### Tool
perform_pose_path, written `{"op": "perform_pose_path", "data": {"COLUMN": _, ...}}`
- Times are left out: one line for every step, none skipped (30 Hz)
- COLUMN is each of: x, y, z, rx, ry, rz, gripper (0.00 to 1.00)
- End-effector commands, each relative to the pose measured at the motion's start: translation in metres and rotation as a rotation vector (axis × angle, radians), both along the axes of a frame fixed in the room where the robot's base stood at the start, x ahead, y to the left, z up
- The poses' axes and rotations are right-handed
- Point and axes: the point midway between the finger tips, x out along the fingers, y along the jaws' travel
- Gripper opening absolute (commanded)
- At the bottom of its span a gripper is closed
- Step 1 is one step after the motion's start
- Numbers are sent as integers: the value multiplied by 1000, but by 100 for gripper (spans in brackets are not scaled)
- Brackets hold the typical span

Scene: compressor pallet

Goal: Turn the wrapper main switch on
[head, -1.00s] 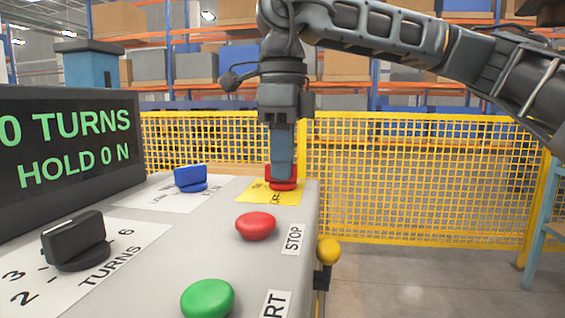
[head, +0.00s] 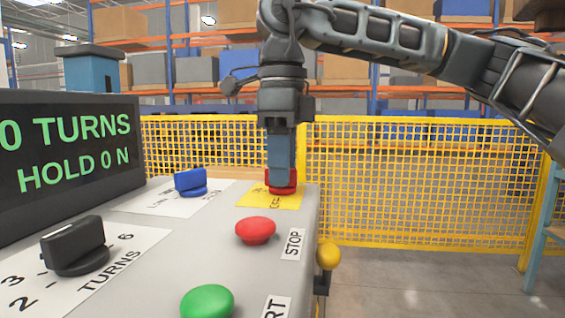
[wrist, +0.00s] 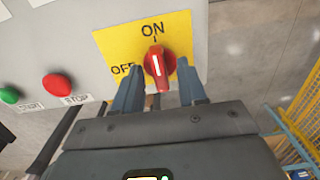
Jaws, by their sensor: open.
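The wrapper main switch is a red rotary knob (wrist: 157,66) with a white line, on a yellow plate (wrist: 108,44) marked ON and OFF. In the wrist view its white line points up toward ON, with OFF to its left. In the head view the knob (head: 283,188) sits at the far right corner of the grey panel, partly hidden by my fingers. My gripper (wrist: 160,88) is open, pointing down over the knob, with one finger on each side. A gap shows between the fingers and the knob in the wrist view.
A red STOP button (head: 255,230) and a green button (head: 207,301) stand nearer on the panel. A blue knob (head: 190,182), a black TURNS knob (head: 78,246) and a display (head: 68,145) are left. Yellow mesh fencing (head: 420,180) stands behind.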

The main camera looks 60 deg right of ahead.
Motion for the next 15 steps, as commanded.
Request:
{"op": "perform_pose_path", "data": {"x": 0, "y": 0, "z": 3, "rx": 0, "ry": 0, "rz": 0, "gripper": 42}}
{"op": "perform_pose_path", "data": {"x": 0, "y": 0, "z": 4, "rx": 0, "ry": 0, "rz": 0, "gripper": 42}}
{"op": "perform_pose_path", "data": {"x": 0, "y": 0, "z": 7, "rx": -1, "ry": 0, "rz": 0, "gripper": 42}}
{"op": "perform_pose_path", "data": {"x": 0, "y": 0, "z": 10, "rx": -1, "ry": 0, "rz": 0, "gripper": 42}}
{"op": "perform_pose_path", "data": {"x": 0, "y": 0, "z": 13, "rx": -1, "ry": 0, "rz": 0, "gripper": 42}}
{"op": "perform_pose_path", "data": {"x": 0, "y": 0, "z": 18, "rx": -1, "ry": 0, "rz": 0, "gripper": 42}}
{"op": "perform_pose_path", "data": {"x": 0, "y": 0, "z": 22, "rx": 0, "ry": 0, "rz": 0, "gripper": 42}}
{"op": "perform_pose_path", "data": {"x": 0, "y": 0, "z": 27, "rx": 0, "ry": 0, "rz": -1, "gripper": 42}}
{"op": "perform_pose_path", "data": {"x": 0, "y": 0, "z": 33, "rx": -1, "ry": 0, "rz": -1, "gripper": 42}}
{"op": "perform_pose_path", "data": {"x": 0, "y": 0, "z": 38, "rx": -1, "ry": 0, "rz": -1, "gripper": 42}}
{"op": "perform_pose_path", "data": {"x": 0, "y": 0, "z": 43, "rx": -1, "ry": -1, "rz": -1, "gripper": 42}}
{"op": "perform_pose_path", "data": {"x": 0, "y": 0, "z": 50, "rx": -1, "ry": -1, "rz": 0, "gripper": 42}}
{"op": "perform_pose_path", "data": {"x": 0, "y": 0, "z": 55, "rx": -1, "ry": -1, "rz": 0, "gripper": 42}}
{"op": "perform_pose_path", "data": {"x": 0, "y": 0, "z": 59, "rx": -1, "ry": -1, "rz": 0, "gripper": 42}}
{"op": "perform_pose_path", "data": {"x": 0, "y": 0, "z": 65, "rx": -1, "ry": -1, "rz": 0, "gripper": 42}}
